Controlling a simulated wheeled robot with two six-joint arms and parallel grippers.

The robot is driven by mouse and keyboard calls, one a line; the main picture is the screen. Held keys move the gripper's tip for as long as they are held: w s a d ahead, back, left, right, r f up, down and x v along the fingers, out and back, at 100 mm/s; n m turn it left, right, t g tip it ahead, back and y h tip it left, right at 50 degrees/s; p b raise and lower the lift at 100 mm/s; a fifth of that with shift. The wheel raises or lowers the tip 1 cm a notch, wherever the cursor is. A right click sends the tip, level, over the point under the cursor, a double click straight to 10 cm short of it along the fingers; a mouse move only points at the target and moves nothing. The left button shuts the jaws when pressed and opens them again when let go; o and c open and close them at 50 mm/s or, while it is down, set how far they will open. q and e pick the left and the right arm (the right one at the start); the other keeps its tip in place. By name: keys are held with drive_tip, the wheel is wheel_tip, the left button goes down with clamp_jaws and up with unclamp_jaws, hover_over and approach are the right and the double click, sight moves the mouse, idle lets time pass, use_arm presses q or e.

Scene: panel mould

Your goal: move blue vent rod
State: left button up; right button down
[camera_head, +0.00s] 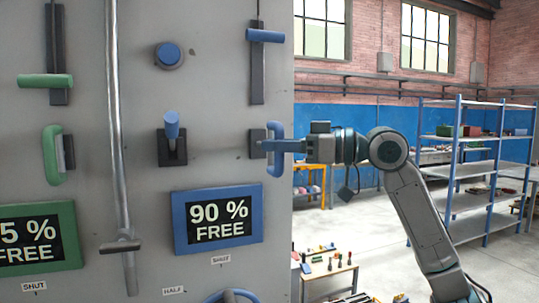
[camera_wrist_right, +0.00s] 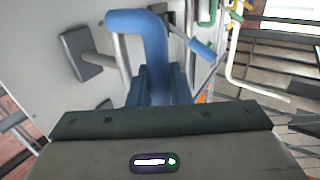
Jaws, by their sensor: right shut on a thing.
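A grey panel carries several blue controls. My right gripper (camera_head: 270,146) reaches in from the right and is shut on a blue upright pull handle (camera_head: 276,165) at the panel's right edge. The wrist view shows this handle (camera_wrist_right: 150,40) as a bent blue bar running down between my fingers (camera_wrist_right: 160,85). Above it, a blue crossbar (camera_head: 264,36) sits on a dark vertical slot with a thin rod rising from it. Which blue part is the vent rod is not labelled. My left gripper is not in view.
The panel also holds a blue round knob (camera_head: 168,55), a blue lever (camera_head: 172,125), a blue-framed "90 % FREE" display (camera_head: 218,219), a green crossbar (camera_head: 45,80), a green handle (camera_head: 52,155) and a long metal rod (camera_head: 114,100). Blue shelving (camera_head: 470,165) stands behind at right.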

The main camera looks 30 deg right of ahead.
drive_tip(key=shift+s+a, duration=0.15)
drive_tip(key=shift+s, duration=0.1)
drive_tip(key=shift+w+f, duration=0.1)
drive_tip(key=c, duration=1.6)
unclamp_jaws()
drive_tip(key=shift+o, duration=1.1)
drive_tip(key=shift+s, duration=0.3)
drive_tip(key=b+v, duration=0.8)
drive_tip(key=v, duration=0.3)
drive_tip(key=shift+w, duration=0.1)
